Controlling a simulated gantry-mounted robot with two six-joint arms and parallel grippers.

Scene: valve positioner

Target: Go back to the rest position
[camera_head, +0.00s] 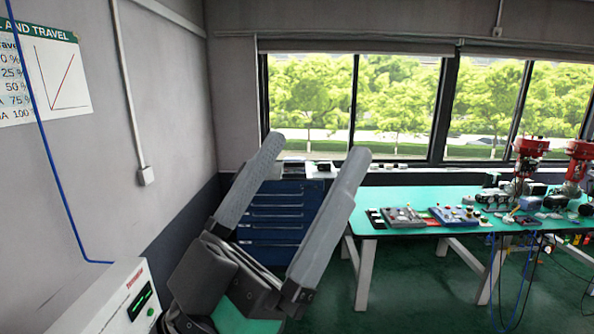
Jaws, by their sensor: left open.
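My left gripper (306,166) fills the lower middle of the head view. Its two long grey fingers point up and to the right, with a wide gap between them. The gap holds nothing; the blue drawer cabinet (272,222) shows through it, well behind. The gripper touches nothing that I can see. My right gripper is not in this view.
A white box with a green display (118,300) is at the lower left. A blue cable (60,180) runs down the left wall. Green floor between is clear.

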